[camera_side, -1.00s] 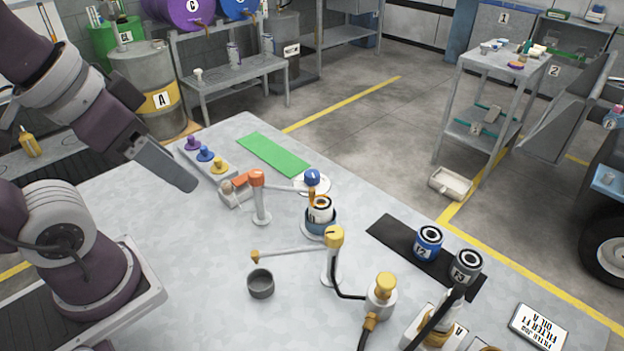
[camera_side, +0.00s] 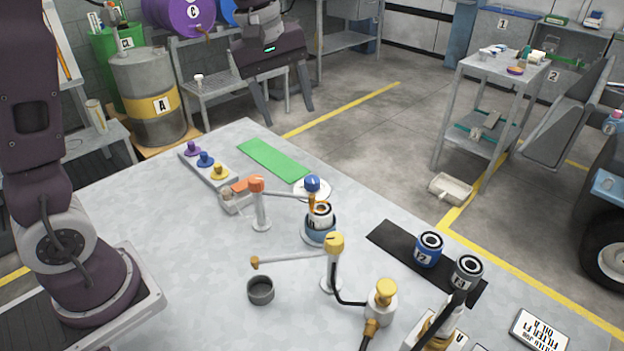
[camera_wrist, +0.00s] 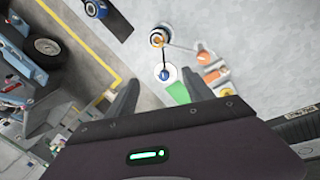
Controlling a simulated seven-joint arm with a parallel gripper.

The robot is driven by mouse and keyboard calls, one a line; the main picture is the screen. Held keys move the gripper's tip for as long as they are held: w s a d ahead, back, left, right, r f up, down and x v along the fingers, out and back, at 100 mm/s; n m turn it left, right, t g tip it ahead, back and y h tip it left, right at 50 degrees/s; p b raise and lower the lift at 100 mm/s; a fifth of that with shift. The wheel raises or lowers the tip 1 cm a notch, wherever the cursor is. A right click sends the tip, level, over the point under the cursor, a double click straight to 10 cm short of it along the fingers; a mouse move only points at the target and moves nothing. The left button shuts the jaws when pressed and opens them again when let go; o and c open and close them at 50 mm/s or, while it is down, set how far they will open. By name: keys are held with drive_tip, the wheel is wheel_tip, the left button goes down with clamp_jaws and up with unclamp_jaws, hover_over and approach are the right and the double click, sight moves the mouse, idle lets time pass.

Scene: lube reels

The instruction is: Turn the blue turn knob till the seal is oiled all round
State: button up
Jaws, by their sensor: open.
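The blue turn knob (camera_side: 312,184) stands on a white disc near the table's far edge. It also shows in the wrist view (camera_wrist: 164,74), between and beyond my finger tips. In front of it a black-and-white filter (camera_side: 321,212) stands upright in a blue holder (camera_side: 318,235); its ringed top (camera_wrist: 157,38) shows in the wrist view. An orange-capped post (camera_side: 258,200) has an arm reaching towards the filter's top. How much oil is on the seal is too small to tell. My gripper (camera_side: 283,115) is open and empty, high up and apart from the knob.
A yellow-capped post (camera_side: 334,262) with a long arm stands in front, beside a grey cup (camera_side: 260,291). Purple, blue and yellow knobs sit on a strip (camera_side: 196,168) at left. A green mat (camera_side: 272,160) is bare. Two filters stand on a black mat (camera_side: 385,240).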

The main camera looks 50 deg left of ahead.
drive_tip(key=w+a+f+n+g, duration=0.1)
drive_tip(key=w+a+f+n, duration=0.2)
drive_tip(key=w+f, duration=0.3)
drive_tip(key=n+g+y, duration=0.1)
drive_tip(key=n+g, duration=0.1)
drive_tip(key=n, duration=0.4)
hover_over(312, 179)
wheel_tip(312, 179, down, 15)
drive_tip(key=shift+f, duration=0.1)
wheel_tip(312, 179, down, 8)
drive_tip(key=shift+r, duration=0.25)
drive_tip(key=shift+c, duration=0.4)
clamp_jaws()
